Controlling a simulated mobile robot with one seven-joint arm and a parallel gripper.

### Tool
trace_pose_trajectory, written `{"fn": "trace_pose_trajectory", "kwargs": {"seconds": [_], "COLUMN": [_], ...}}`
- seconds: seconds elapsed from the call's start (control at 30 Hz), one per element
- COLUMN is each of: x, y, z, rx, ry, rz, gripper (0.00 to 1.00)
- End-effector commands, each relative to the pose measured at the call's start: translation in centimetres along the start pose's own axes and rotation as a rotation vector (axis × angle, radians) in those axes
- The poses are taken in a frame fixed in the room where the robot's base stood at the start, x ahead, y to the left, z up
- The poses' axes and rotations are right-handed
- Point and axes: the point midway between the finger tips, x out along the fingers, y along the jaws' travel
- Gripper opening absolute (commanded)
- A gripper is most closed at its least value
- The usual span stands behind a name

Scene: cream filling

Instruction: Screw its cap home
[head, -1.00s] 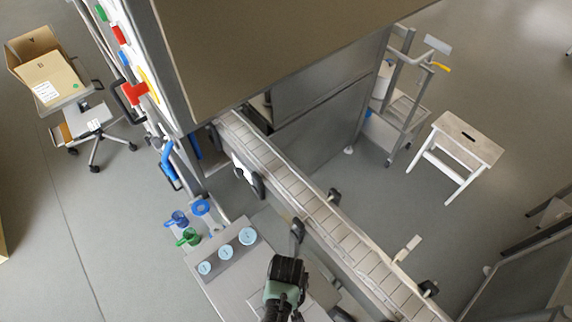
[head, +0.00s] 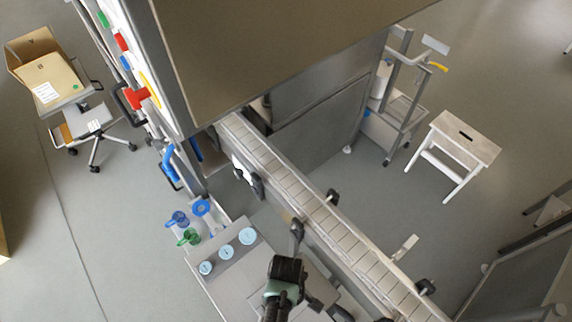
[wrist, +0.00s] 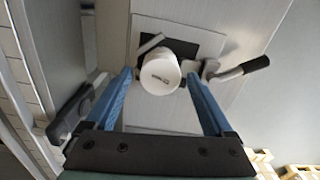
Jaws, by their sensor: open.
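A white round container or cap (wrist: 159,78) with small dark lettering shows in the wrist view, over a black square pad (wrist: 190,45). I cannot tell whether the white round part is a separate cap or how it sits. My gripper (wrist: 160,75) is open, its two blue fingers on either side of the white piece, with small gaps that look free of contact. In the head view my wrist (head: 287,272) is above the bench; the fingertips and white piece are hidden there.
A clamp with a black handle (wrist: 256,64) stands right of the white piece. In the head view, a grey holder (head: 238,251) carries light blue discs (head: 226,252), beside blue (head: 178,219) and green (head: 189,237) items. A conveyor (head: 320,215) runs behind the bench.

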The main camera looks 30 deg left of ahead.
Motion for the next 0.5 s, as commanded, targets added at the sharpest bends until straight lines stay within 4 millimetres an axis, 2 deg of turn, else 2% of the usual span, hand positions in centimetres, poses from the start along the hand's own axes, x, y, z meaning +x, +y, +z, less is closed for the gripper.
{"fn": "trace_pose_trajectory", "kwargs": {"seconds": [0.27, 0.37, 0.5], "x": [-0.01, -0.11, -0.15], "y": [0.02, 0.01, 0.01], "z": [-0.02, -0.03, -0.05], "rx": [-0.010, -0.082, -0.268], "ry": [0.000, 0.000, 0.000], "rz": [0.000, 0.000, 0.000], "gripper": [0.87, 0.87, 0.87]}}
